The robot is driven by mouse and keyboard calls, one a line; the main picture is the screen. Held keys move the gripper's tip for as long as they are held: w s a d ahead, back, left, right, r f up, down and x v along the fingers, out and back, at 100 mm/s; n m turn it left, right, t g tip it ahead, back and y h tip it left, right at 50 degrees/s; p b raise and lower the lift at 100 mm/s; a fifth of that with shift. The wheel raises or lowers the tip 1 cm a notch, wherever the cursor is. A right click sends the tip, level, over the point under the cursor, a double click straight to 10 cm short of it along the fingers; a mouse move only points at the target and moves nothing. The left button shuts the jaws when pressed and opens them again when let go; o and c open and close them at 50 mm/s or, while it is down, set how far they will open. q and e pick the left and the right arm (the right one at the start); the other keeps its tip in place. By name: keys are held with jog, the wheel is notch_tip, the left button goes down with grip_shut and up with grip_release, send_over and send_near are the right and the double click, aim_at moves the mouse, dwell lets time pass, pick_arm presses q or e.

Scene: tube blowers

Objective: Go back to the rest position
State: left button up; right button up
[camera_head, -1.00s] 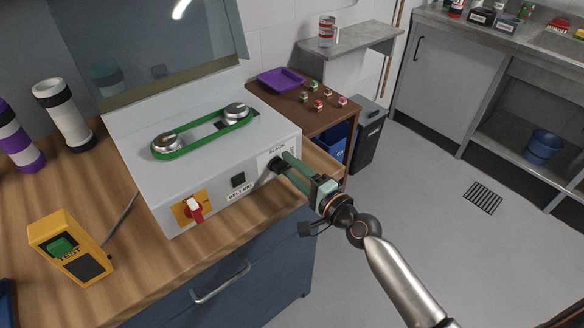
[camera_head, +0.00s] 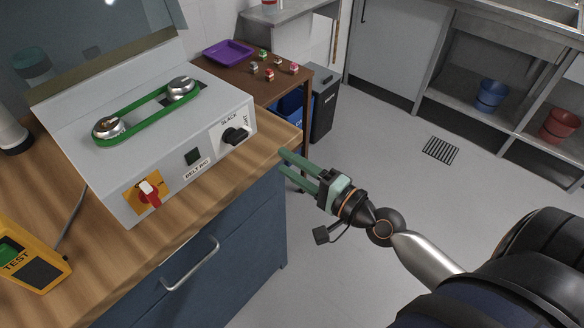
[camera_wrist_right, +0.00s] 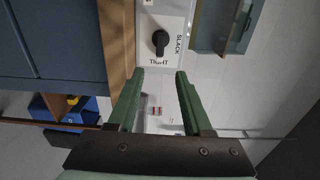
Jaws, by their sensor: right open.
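My right gripper (camera_head: 284,168) is open and empty, out in the air to the right of the belt rig (camera_head: 150,125), beyond the counter's edge. Its green fingers point toward the rig and touch nothing. In the right wrist view the open fingers (camera_wrist_right: 158,75) show below the black slack/tight knob (camera_wrist_right: 160,40), with a clear gap between them. In the head view the knob (camera_head: 235,135) sits on the rig's front panel. My left gripper is not in view.
The wooden counter (camera_head: 90,265) with blue drawers (camera_head: 235,250) lies on the left. A yellow tester (camera_head: 30,262) stands on it. A brown table (camera_head: 290,88) holds a purple tray (camera_head: 228,52) and several small items. The grey floor (camera_head: 370,190) on the right is open.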

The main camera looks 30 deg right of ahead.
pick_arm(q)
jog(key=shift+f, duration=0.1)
pick_arm(e)
jog(key=shift+s, duration=0.15)
dwell(0.3)
pick_arm(q)
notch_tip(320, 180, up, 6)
jog(key=p, duration=0.5)
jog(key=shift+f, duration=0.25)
pick_arm(e)
jog(key=s+a+f+n+g+h, duration=0.2)
jog(key=s+f+n+g, duration=0.1)
jog(key=s+f+n, duration=0.4)
jog(key=s+a+f+n+g+h, duration=0.1)
jog(key=s+a+f+n+g, duration=0.2)
jog(key=s+f+n, duration=0.3)
notch_tip(320, 180, down, 7)
jog(key=n+g, duration=0.1)
jog(key=n, duration=0.2)
jog(key=shift+s+f+g+h, duration=0.2)
jog(key=shift+s+g+h, duration=0.1)
jog(key=shift+s+h, duration=0.1)
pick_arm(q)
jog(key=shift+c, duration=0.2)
pick_arm(e)
jog(key=shift+a, duration=0.1)
